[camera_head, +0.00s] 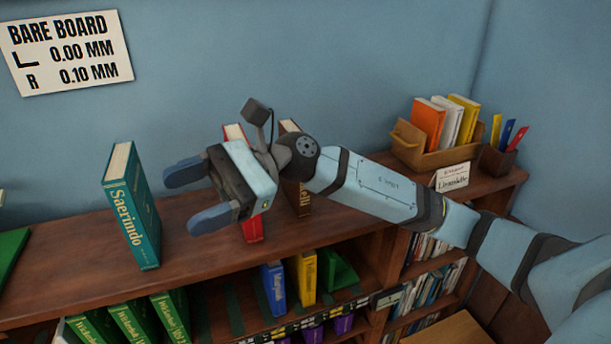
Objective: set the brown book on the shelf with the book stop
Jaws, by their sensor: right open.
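A brown book (304,198) stands upright on the top board of the bookcase. Its middle is mostly hidden behind my right arm, with its top edge and lower spine showing. My right gripper (190,197) is open and empty, fingers pointing left, in front of and above a red book (252,228). The gripper hides much of that red book. On the shelf below, a blue book (273,288) and a yellow book (303,277) stand left of a green wedge-shaped piece (339,272); I cannot tell for sure whether it is the book stop. My left gripper is not in view.
A teal book (133,207) stands on the top board, left of my right gripper. A wooden box (411,147) of books, a pen cup (497,160) and a card (452,177) stand at the right end. Green books (131,320) lean on the lower left shelf.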

